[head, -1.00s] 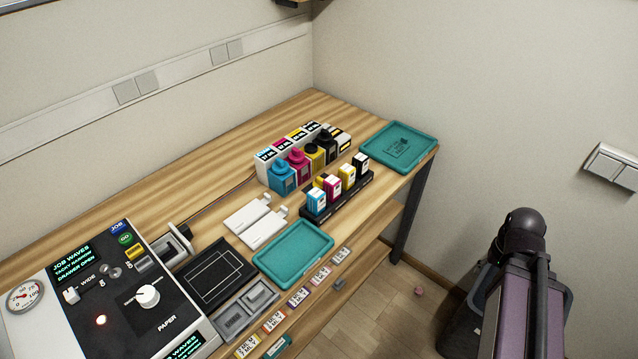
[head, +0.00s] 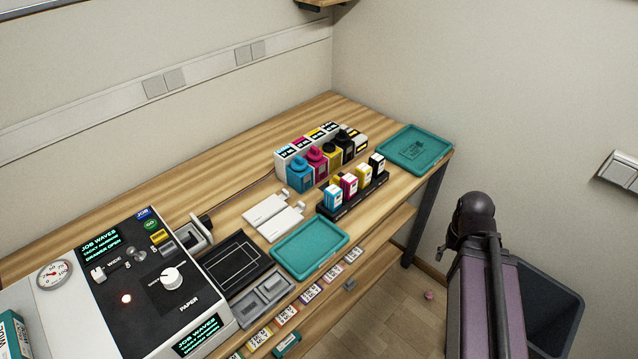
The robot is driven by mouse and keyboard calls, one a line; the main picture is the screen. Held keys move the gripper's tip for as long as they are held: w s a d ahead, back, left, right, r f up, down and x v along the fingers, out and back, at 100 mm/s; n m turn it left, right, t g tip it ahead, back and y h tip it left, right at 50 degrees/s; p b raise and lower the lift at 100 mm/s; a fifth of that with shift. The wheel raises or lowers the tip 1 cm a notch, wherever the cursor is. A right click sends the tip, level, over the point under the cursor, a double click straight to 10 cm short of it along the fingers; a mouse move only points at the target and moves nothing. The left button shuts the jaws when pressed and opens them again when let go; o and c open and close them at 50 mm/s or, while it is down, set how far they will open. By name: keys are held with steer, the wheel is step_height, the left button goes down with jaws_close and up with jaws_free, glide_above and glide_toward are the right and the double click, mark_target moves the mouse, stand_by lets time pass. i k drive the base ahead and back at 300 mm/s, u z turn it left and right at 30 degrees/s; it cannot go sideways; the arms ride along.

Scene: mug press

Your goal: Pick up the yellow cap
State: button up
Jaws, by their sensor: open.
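The yellow cap cannot be made out with certainty. A small yellow piece (head: 336,181) shows just behind the cyan cartridge (head: 332,197) in the black rack, partly hidden; I cannot tell whether it is the cap. The yellow ink bottle (head: 333,154) stands between the magenta bottle (head: 315,163) and the black bottle (head: 345,146), and its top looks dark and is hard to read. My gripper is not in view; only part of my arm shows at the lower right.
A black rack (head: 351,196) holds upright cartridges at the bench's front. Teal trays lie left of it (head: 343,252) and at the far right corner (head: 448,157). White flat pieces (head: 268,210) lie nearby. The press (head: 120,285) fills the left. A dark bin (head: 566,300) stands on the floor.

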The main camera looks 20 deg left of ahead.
mark_target(335, 179)
steer(key=u, duration=0.75)
steer(key=k, duration=0.6)
steer(key=i, duration=0.6)
steer(key=u, duration=0.1)
